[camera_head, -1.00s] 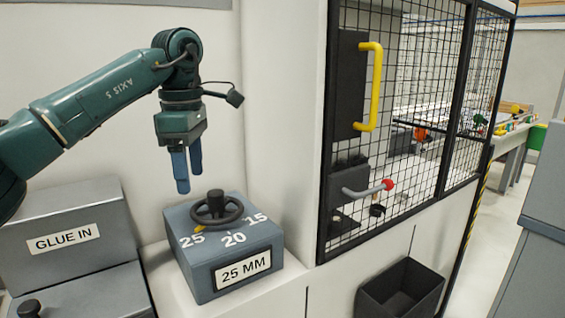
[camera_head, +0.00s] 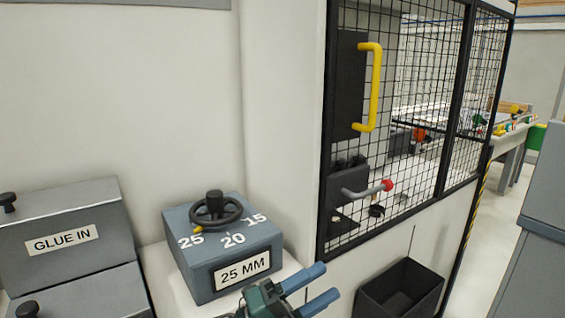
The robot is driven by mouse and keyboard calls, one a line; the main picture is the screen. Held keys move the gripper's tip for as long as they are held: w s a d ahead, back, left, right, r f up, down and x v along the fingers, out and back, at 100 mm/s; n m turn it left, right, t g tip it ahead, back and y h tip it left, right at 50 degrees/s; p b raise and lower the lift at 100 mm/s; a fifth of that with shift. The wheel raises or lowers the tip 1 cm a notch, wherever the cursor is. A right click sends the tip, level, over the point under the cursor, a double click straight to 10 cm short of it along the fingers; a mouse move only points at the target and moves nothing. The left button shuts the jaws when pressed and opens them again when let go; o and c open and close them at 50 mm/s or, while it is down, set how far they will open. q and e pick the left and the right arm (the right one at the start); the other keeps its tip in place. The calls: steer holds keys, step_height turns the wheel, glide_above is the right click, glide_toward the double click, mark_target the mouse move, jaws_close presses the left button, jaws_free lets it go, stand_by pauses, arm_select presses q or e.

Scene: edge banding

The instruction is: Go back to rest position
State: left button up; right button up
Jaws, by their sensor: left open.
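My left gripper (camera_head: 312,290) is at the bottom middle of the head view, in front of and below the grey dial box. Its two blue fingers are apart and point up and to the right, with nothing between them. The rest of the left arm is out of the frame. My right gripper is not in view. The dial box (camera_head: 203,270) carries a black handwheel (camera_head: 216,211) and the numbers 25, 20 and 15. The wheel's yellow pointer is beside 25, and the front label reads "25 MM".
A grey "GLUE IN" box (camera_head: 100,209) stands at the left. A black open bin (camera_head: 418,287) sits low, right of the gripper.

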arm_select(q)
steer(key=s+a+f+n+t+y, duration=0.2)
steer(key=a+f+n+t+y, duration=0.45)
steer(key=n, duration=0.45)
steer(key=s+a+f+n+t+y, duration=0.1)
steer(key=a+f+n+t+y, duration=0.2)
steer(key=a+f+n+y, duration=0.5)
steer(key=s+a+f+n+g+y, duration=0.2)
steer(key=s+a+f+n, duration=0.1)
steer(key=s+f+n, duration=0.2)
steer(key=s+a+f+n+g+y, duration=0.2)
steer(key=s+f+n+g, duration=0.1)
steer(key=s+f+n, duration=0.3)
step_height(320, 180, down, 4)
steer(key=s, duration=0.2)
steer(key=shift+s+a+r+g, duration=0.2)
steer(key=shift+s+a+g, duration=0.1)
steer(key=shift+a+g, duration=0.1)
